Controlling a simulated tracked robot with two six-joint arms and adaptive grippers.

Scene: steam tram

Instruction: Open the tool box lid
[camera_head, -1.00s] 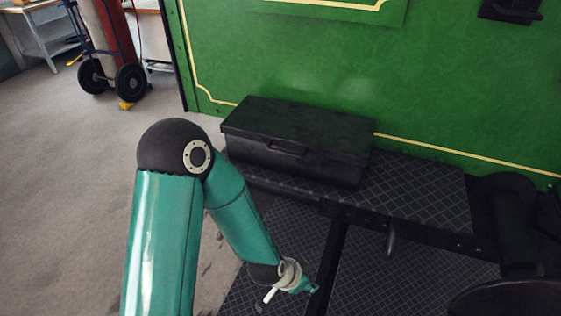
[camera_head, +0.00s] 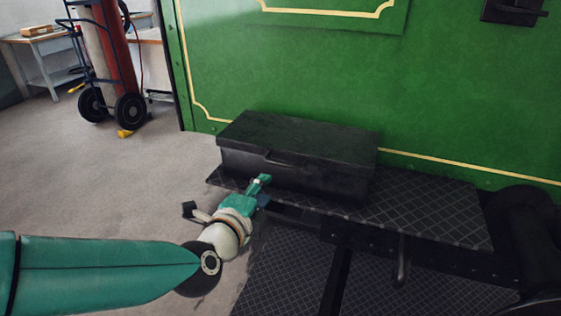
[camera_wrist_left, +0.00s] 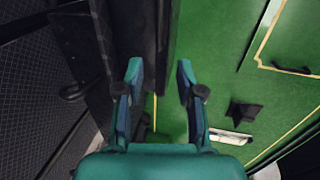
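The black tool box (camera_head: 330,175) stands on the tread-plate step against the green wall, and its lid (camera_head: 300,135) is down. A handle (camera_head: 285,162) shows at the middle of the lid's front edge. My left gripper (camera_head: 264,180) is in front of the box's front face, a little below and left of the handle. In the left wrist view, the left gripper (camera_wrist_left: 159,74) has its two fingers spread with nothing between them. The box's dark side (camera_wrist_left: 135,30) lies beyond the fingertips there. Whether the fingers touch the box cannot be told. My right gripper is not in view.
The tread-plate step (camera_head: 430,210) is bare to the right of the box. A metal hook (camera_head: 402,260) hangs from its front edge. The green wall (camera_head: 450,100) stands close behind. A gas-bottle trolley (camera_head: 110,70) is at the far left, with clear floor between.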

